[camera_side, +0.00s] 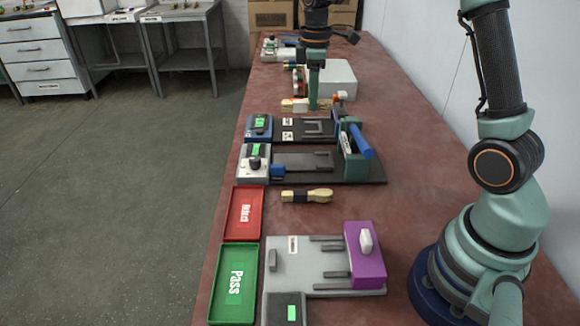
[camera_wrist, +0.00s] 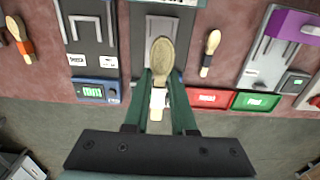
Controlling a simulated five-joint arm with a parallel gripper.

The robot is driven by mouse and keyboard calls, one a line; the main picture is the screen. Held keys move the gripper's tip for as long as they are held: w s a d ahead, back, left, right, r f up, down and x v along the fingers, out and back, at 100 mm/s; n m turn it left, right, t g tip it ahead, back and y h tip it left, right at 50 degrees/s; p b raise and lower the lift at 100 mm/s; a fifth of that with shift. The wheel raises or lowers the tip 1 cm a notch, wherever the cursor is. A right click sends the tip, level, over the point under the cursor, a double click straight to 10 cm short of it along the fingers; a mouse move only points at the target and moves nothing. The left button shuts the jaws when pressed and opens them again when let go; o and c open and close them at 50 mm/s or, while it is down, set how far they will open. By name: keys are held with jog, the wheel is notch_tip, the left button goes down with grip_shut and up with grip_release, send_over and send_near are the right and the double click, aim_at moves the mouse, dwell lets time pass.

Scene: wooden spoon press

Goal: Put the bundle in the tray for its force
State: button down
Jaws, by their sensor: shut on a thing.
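My gripper (camera_side: 313,106) is shut on a wooden spoon bundle with a white band (camera_wrist: 158,97). In the wrist view the bundle lies between the fingers, bowl (camera_wrist: 161,55) pointing up the picture. In the side view the held bundle (camera_side: 292,104) is level above the bench's far half, partly hidden by the fingers. The green Pass tray (camera_side: 247,249) and the red Reject tray (camera_side: 257,219) look empty at the bench's left edge. They also show right of my gripper in the wrist view, green (camera_wrist: 255,101) and red (camera_wrist: 207,97).
A dark-banded bundle (camera_side: 307,195) lies on the bench beside the red tray. An orange-banded one (camera_wrist: 22,40) is at far left in the wrist view. A purple-block press (camera_side: 365,255) stands near; two dark fixtures (camera_side: 300,165) (camera_side: 295,129) with green displays stand farther back.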

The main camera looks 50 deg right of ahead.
notch_tip(320, 180, up, 4)
jog(key=shift+a+r, duration=0.2)
jog(key=shift+r, duration=0.05)
jog(key=w+a+n, duration=0.1)
jog(key=a+n, duration=0.9)
jog(key=a, duration=0.3)
jog(key=n, duration=0.8)
send_over(246, 209)
jog(key=f, duration=0.1)
notch_tip(246, 209, down, 20)
jog(key=shift+f, duration=0.1)
jog(key=c, duration=0.7)
grip_release()
jog(key=shift+f, duration=0.1)
jog(key=shift+c, duration=0.2)
